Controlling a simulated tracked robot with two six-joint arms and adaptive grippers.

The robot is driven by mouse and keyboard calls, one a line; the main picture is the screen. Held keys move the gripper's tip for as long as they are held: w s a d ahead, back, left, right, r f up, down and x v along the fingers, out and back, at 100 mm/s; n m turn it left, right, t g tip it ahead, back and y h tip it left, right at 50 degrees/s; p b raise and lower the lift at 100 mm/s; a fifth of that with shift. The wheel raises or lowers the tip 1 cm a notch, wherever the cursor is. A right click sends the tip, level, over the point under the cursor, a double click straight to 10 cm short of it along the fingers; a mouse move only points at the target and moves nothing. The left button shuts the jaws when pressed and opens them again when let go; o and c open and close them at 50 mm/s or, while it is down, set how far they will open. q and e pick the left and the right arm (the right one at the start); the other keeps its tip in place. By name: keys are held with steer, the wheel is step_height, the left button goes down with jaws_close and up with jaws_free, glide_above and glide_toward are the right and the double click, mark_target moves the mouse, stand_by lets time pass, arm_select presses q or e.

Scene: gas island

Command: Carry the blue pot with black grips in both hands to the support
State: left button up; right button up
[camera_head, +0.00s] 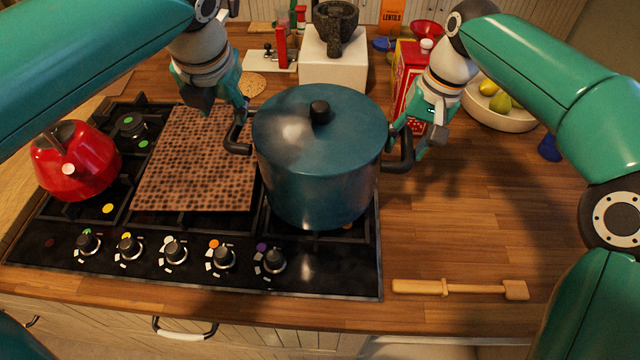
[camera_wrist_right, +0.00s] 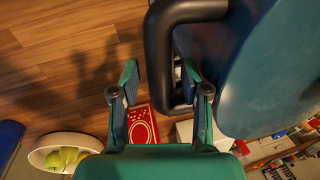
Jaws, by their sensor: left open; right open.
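The blue pot (camera_head: 318,185) has a lid with a black knob and appears to stand on the right end of the black hob. My left gripper (camera_head: 238,118) is open at its left black grip (camera_head: 236,140); contact is not clear. My right gripper (camera_head: 408,135) is open at the right black grip (camera_head: 400,160). In the right wrist view, the black grip (camera_wrist_right: 157,55) lies between the spread fingers of that gripper (camera_wrist_right: 160,82), and the pot's blue wall (camera_wrist_right: 265,75) fills the right side. A flat brown patterned board (camera_head: 195,165) lies on the hob just left of the pot.
A red kettle (camera_head: 75,160) stands on the hob's left end. A white block (camera_head: 333,65) bearing a dark mortar (camera_head: 335,25) is behind the pot. A red box (camera_head: 405,75) and fruit bowl (camera_head: 500,110) are behind right. A wooden utensil (camera_head: 460,289) lies at front right; the counter between is clear.

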step_height(320, 180, up, 12)
steer(key=d, duration=0.2)
steer(key=shift+d+f, duration=0.15)
steer(key=shift+f, duration=0.05)
stand_by(0.3)
steer(key=shift+s, duration=0.1)
stand_by(0.5)
